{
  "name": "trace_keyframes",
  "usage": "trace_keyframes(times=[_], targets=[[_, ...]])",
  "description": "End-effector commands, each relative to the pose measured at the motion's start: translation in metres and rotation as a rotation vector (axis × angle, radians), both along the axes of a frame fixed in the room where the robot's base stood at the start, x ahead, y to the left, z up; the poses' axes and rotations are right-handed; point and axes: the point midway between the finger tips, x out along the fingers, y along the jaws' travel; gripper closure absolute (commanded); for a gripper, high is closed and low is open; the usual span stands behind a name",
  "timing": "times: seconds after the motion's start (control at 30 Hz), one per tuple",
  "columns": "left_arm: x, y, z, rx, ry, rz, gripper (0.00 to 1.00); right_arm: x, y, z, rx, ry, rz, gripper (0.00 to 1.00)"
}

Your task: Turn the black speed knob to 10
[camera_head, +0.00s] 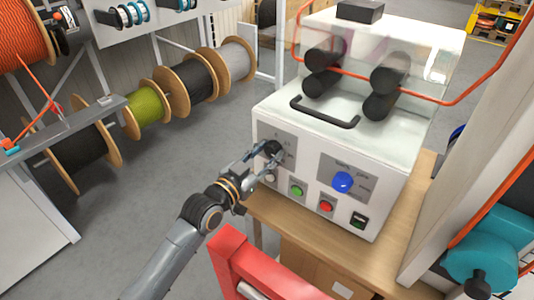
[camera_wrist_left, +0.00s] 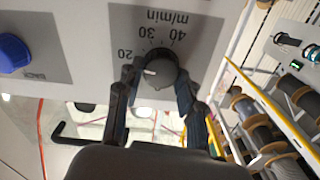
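The black speed knob (camera_head: 272,148) is on the left part of the white machine's front panel. In the left wrist view the knob (camera_wrist_left: 158,72) appears upside down, with a scale around it reading 20, 30, 40 and m/min. Its white mark points to the left there, near the 20 side; the exact value is hard to read. My left gripper (camera_head: 262,160) reaches it from the front left. In the left wrist view its two fingers (camera_wrist_left: 157,80) lie on opposite sides of the knob and appear to press on it. My right gripper is out of view.
A blue knob (camera_head: 342,182) is right of the speed knob, with a green button (camera_head: 297,189) and a red button (camera_head: 326,206) below. A black handle (camera_head: 325,112) and rollers are above. A red frame (camera_head: 250,262) stands in front. Cable reels (camera_head: 186,82) are at left.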

Motion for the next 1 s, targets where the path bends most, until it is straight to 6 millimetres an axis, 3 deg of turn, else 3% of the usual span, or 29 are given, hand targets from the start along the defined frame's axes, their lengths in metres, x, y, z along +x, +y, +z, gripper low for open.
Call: trace_keyframes(times=[0.03,0.1,0.47,1.0], targets=[[0.000,0.000,0.000,0.001,0.001,0.000,0.84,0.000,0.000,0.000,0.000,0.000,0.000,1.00],[0.000,0.000,0.000,0.001,0.001,0.000,0.94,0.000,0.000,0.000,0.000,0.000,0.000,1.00],[0.000,0.000,0.001,-0.052,0.040,0.000,0.94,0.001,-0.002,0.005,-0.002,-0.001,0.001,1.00],[0.001,0.001,0.001,-0.404,0.297,0.000,0.94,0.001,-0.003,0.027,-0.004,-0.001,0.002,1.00]])
